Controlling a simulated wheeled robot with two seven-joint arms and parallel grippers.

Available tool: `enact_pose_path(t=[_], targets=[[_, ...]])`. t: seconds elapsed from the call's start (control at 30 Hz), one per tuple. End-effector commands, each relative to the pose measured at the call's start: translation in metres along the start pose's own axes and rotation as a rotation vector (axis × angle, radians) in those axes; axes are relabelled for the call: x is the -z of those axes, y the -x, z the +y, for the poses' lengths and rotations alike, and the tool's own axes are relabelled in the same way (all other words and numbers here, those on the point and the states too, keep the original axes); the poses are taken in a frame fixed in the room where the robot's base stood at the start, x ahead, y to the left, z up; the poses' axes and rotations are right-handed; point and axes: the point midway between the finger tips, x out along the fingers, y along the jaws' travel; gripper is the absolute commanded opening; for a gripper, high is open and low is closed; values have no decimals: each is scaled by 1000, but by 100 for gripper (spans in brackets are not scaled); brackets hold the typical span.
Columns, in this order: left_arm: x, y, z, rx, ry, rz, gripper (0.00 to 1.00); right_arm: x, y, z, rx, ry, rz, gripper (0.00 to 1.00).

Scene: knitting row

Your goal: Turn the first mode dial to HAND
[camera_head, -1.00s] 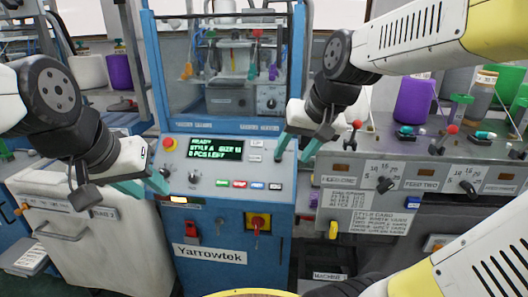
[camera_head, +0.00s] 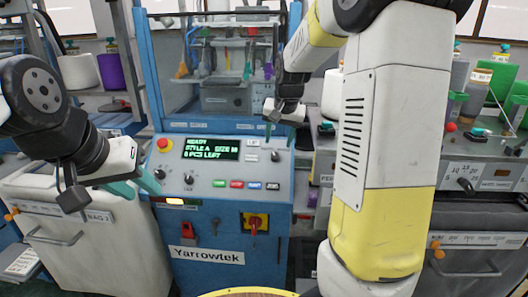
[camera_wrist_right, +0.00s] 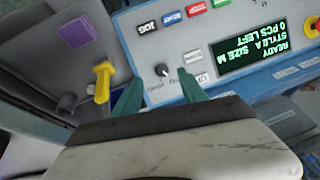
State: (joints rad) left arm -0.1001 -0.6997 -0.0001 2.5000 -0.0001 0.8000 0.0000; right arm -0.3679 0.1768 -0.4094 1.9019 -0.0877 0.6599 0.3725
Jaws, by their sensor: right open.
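A small black dial (camera_head: 275,156) with a pale mark is at the right side of the blue machine's sloped control panel (camera_head: 225,178). In the right wrist view the dial (camera_wrist_right: 162,71) lies ahead, between my fingertips in the picture; its small labels are too blurred to read surely. My right gripper (camera_head: 279,131) is open and empty just above that part of the panel. Its teal fingers also show in the right wrist view (camera_wrist_right: 161,82), apparently short of the dial. My left gripper (camera_head: 138,187) has its teal fingers apart and empty, at the panel's left edge.
The panel has a green-lettered screen (camera_head: 211,149), a red stop button (camera_head: 164,144), coloured buttons and other knobs. A red-and-yellow switch (camera_head: 255,223) is below. In the wrist view, a yellow handle (camera_wrist_right: 102,82) stands left of my fingers. My right arm hides much of the neighbouring machine.

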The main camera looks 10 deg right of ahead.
Motion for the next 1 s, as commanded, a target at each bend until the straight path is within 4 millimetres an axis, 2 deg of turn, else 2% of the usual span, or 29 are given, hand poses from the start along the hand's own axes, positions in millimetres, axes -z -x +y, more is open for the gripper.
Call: enact_pose_path(t=[0.03,0.2,0.37,0.7,1.0], targets=[[0,0,0,0,0,0,36,7,-10,-2,-19,-5,3,49],[0,0,0,0,0,0,36,19,-26,-3,-48,-19,13,49],[0,0,0,0,0,0,36,19,-44,-2,-51,-20,12,49],[0,0,0,0,0,0,36,20,-94,1,-49,-20,12,49],[0,0,0,0,0,0,36,20,-103,1,-47,-19,14,49]])
